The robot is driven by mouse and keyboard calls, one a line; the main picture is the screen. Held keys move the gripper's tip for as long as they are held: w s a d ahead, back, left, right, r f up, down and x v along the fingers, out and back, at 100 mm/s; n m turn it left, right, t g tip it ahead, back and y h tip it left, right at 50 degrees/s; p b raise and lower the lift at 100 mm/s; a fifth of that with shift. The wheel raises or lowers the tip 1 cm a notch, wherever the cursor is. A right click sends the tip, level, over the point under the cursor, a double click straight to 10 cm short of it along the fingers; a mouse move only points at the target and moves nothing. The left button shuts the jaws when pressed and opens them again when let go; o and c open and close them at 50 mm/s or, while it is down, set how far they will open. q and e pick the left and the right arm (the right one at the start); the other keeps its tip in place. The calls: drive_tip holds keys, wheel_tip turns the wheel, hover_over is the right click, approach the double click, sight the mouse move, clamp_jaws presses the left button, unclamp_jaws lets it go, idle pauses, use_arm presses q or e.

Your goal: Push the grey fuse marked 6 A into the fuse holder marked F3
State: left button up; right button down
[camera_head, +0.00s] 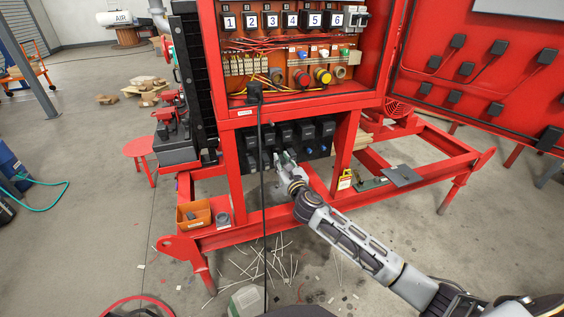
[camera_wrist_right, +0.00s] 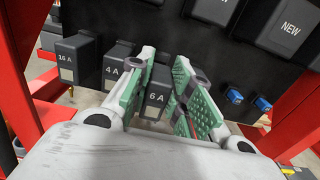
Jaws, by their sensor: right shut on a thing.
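The grey fuse marked 6 A (camera_wrist_right: 156,99) is between the green-padded fingers of my right gripper (camera_wrist_right: 164,78) in the right wrist view. The gripper is shut on its sides. The fuse is in line with fuses marked 4 A (camera_wrist_right: 116,68) and 16 A (camera_wrist_right: 76,60) by the black panel; I cannot tell whether it touches the panel. In the head view my right gripper (camera_head: 286,162) is at the lower row of the black panel, and its fuse is too small to make out. No F3 marking is readable in either view. My left gripper is not in view.
The black panel sits inside the red frame (camera_head: 344,150), whose posts stand close on both sides. A black cable (camera_head: 262,200) hangs just left of the gripper. An orange bin (camera_head: 194,214) sits lower left.

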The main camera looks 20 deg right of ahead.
sight(283, 163)
drive_tip(key=shift+s+p, duration=0.7)
drive_tip(key=shift+s, duration=1.15)
idle(0.4)
idle(0.4)
